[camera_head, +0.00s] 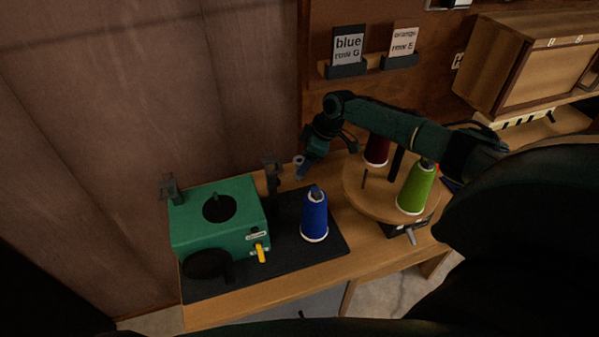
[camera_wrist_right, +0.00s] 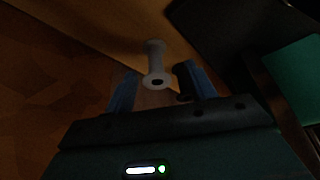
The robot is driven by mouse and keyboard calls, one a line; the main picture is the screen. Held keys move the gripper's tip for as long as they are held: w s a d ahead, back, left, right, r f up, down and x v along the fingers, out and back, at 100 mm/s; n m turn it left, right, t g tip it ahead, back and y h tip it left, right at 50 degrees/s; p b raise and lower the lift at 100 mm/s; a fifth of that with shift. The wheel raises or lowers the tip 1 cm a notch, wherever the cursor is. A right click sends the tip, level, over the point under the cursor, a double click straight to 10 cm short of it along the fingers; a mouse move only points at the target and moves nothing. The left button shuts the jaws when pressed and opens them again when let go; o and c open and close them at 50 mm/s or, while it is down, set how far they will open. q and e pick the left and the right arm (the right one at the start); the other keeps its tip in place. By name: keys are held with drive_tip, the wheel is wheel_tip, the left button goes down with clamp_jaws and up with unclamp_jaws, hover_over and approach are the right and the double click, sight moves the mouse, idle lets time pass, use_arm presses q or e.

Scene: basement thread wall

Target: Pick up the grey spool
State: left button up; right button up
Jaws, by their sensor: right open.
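The grey spool (camera_wrist_right: 154,62) shows in the right wrist view, a pale, narrow-waisted piece with a round flanged end and a dark hole. It lies in line with the gap between the fingers of my right gripper (camera_wrist_right: 160,84), its near end close to the fingertips. The blue-padded fingers are apart, and I see no clear contact. In the head view my right gripper (camera_head: 308,160) reaches down behind the blue cone, near the back of the bench. The spool cannot be told apart from the fingers there. My left gripper is not in view.
A green machine (camera_head: 220,232) with a yellow lever stands on a dark mat (camera_head: 330,250). A blue thread cone (camera_head: 314,218) stands beside it. A round wooden stand (camera_head: 368,203) holds a green cone (camera_head: 416,188) and a dark red cone (camera_head: 377,151). Label cards hang behind.

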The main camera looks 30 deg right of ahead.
drive_tip(key=b+x, duration=0.4)
drive_tip(key=shift+w+d+f, duration=0.2)
drive_tip(key=shift+d, duration=0.05)
drive_tip(key=shift+w+a+f+b, duration=0.15)
drive_tip(key=shift+f+b, duration=0.1)
drive_tip(key=shift+b, duration=0.3)
drive_tip(key=shift+c, duration=0.8)
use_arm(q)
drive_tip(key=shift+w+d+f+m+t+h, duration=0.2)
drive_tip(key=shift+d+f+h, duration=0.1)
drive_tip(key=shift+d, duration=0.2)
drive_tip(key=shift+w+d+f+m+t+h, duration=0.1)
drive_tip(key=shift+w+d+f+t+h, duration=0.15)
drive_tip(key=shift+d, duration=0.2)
use_arm(e)
drive_tip(key=c, duration=0.9)
drive_tip(key=shift+o, duration=0.2)
drive_tip(key=shift+r, duration=0.1)
